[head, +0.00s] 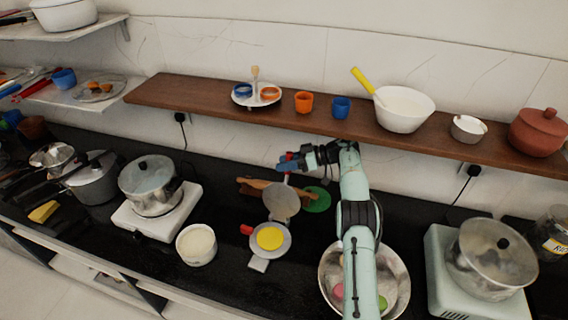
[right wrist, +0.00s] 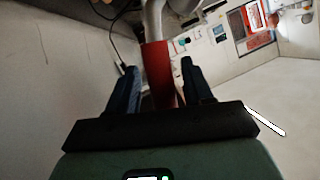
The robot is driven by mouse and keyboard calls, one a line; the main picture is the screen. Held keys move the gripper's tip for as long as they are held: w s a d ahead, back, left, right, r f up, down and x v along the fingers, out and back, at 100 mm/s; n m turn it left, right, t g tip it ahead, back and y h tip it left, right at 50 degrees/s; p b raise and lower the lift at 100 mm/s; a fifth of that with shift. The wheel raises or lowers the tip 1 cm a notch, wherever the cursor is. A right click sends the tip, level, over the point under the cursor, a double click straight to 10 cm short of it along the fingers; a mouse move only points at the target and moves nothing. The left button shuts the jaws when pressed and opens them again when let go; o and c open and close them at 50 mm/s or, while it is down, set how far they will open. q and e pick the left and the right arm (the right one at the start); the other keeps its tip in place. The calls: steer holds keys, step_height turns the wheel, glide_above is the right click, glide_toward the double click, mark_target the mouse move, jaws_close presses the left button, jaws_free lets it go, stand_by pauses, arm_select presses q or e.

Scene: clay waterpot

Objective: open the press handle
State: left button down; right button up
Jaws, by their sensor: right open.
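The metal press stands open on the black counter. Its round upper plate (head: 281,202) is tilted up, and its lower plate (head: 285,250) holds a flat yellow disc (head: 269,238). A red grip (head: 247,230) shows at the left of the lower plate. The red press handle (right wrist: 158,70) shows between the fingers of my right gripper (right wrist: 160,85) in the right wrist view. That gripper is open, with gaps visible on both sides of the handle. In the head view my right gripper (head: 288,165) is at the raised handle, partly covering it. My left gripper is out of view.
A rolling pin (head: 252,189) and a green disc (head: 317,200) lie behind the press. A white bowl (head: 196,245) stands to its left and a steel bowl (head: 335,250) to its right. A wooden shelf (head: 210,97) with cups runs above. Pots on stoves flank the area.

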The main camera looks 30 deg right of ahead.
steer(key=v, duration=0.6)
steer(key=shift+s+d, duration=0.25)
steer(key=shift+d, duration=0.05)
steer(key=shift+a, duration=0.1)
